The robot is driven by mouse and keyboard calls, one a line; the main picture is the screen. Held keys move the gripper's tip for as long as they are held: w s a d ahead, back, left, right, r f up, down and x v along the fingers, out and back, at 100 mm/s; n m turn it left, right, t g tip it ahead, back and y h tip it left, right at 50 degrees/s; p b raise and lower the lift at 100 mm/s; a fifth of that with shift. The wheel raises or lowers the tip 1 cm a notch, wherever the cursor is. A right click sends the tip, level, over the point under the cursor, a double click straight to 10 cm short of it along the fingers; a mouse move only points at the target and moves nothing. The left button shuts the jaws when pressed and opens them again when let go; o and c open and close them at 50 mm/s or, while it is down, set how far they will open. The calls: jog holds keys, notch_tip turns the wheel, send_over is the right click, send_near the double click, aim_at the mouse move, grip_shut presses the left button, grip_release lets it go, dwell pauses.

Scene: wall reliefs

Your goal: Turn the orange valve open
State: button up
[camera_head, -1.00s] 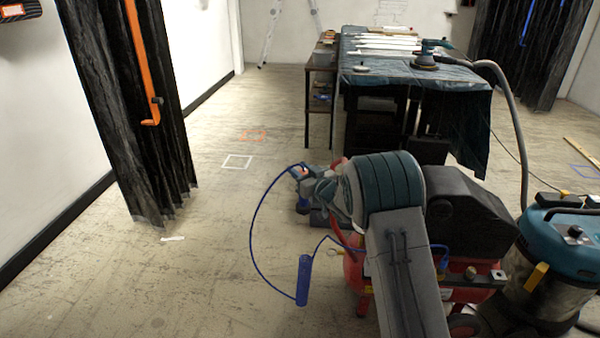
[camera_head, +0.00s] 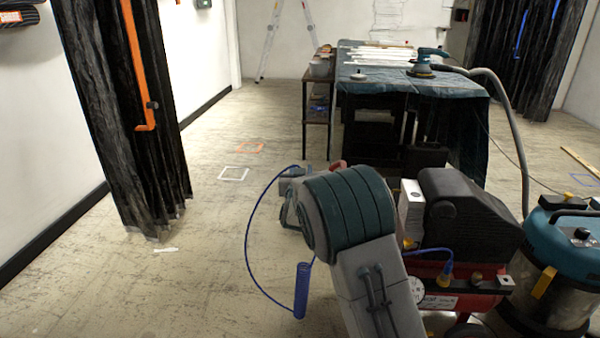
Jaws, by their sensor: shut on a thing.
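My gripper (camera_head: 289,188) shows only in part, beyond the bulk of my own arm, at the left side of the red compressor (camera_head: 468,300). It is shut at the end of the blue hose (camera_head: 302,290), where the orange valve was visible earlier. The valve itself is now hidden by my gripper and arm, as are the fingertips. How far the valve is turned cannot be seen. The hose loops out to the left and hangs down in a coil.
A teal and steel vacuum (camera_head: 560,270) stands at the right. Behind is a covered table (camera_head: 400,84) with a sander (camera_head: 422,66), beside a dark shelf (camera_head: 318,100).

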jog(key=m+h+p, duration=0.2)
jog(key=h, duration=0.1)
jog(key=h+p, duration=0.1)
jog(key=p, duration=0.1)
jog(key=shift+d+r+m, duration=0.15)
jog(key=shift+r+m, duration=0.1)
jog(key=shift+m, duration=0.15)
jog(key=m+h+p, duration=0.1)
jog(key=h+p, duration=0.1)
jog(key=m+g+h+p, duration=0.1)
jog(key=h, duration=0.1)
jog(key=shift+d+g+p, duration=0.2)
jog(key=shift+g+p, duration=0.1)
jog(key=shift+p, duration=0.1)
jog(key=shift+s+d+f+m+g+h+p, duration=0.1)
jog(key=shift+m+g+h+p, duration=0.45)
jog(key=shift+m+h, duration=0.3)
jog(key=shift+s+d+f+m+g+h+p, duration=0.15)
jog(key=shift+m+g+h+p, duration=0.25)
jog(key=shift+m+g+h, duration=0.45)
jog(key=shift+d+f+m+g+h+p, duration=0.1)
jog(key=shift+m+g+h+p, duration=0.4)
jog(key=shift+h, duration=0.5)
jog(key=shift+r+m+g+h, duration=0.1)
jog(key=shift+m+g+h, duration=0.2)
jog(key=shift+m, duration=0.1)
jog(key=o, duration=1)
jog(key=shift+d, duration=0.1)
